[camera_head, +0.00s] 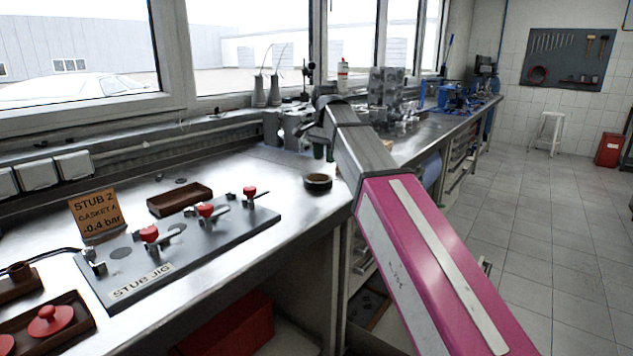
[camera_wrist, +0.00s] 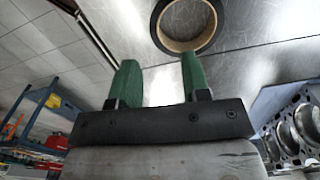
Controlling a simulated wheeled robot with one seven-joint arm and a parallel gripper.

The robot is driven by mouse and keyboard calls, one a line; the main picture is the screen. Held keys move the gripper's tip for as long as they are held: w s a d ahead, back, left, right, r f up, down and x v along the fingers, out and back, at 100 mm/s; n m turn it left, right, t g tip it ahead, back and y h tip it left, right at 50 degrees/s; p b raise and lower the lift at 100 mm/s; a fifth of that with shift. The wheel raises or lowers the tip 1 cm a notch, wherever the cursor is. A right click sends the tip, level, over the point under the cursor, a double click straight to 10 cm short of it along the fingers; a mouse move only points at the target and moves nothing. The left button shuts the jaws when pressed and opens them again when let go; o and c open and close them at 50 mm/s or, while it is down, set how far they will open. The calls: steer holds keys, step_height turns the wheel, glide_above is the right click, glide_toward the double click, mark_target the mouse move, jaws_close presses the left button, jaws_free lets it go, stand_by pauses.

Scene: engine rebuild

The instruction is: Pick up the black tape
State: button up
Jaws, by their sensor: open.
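The black tape (camera_head: 318,182) is a dark roll with a tan inner core. It lies flat on the metal bench near its front edge, to the right of the stub jig. The tape also shows in the wrist view (camera_wrist: 158,30) at the top, beyond my fingertips. My gripper (camera_head: 323,151) is behind and above the tape in the head view, mostly small and partly hidden by the arm. In the wrist view its two green fingers (camera_wrist: 158,72) are apart with nothing between them. The right fingertip is close to the tape's rim; I cannot tell whether they touch.
The stub jig plate (camera_head: 185,243) with red-knobbed clamps stands left of the tape. A brown tray (camera_head: 180,200) lies behind it, and an orange sign (camera_head: 95,213) stands at its left. A grey engine block (camera_head: 387,87) stands further back. Bare bench surrounds the tape.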

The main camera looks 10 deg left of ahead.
mark_target(327, 182)
step_height(327, 182, down, 4)
steer(key=shift+d+f, duration=0.3)
steer(key=shift+f, duration=1.1)
steer(key=shift+d+f, duration=0.2)
steer(key=shift+f, duration=1.1)
steer(key=shift+c, duration=0.2)
jaws_close()
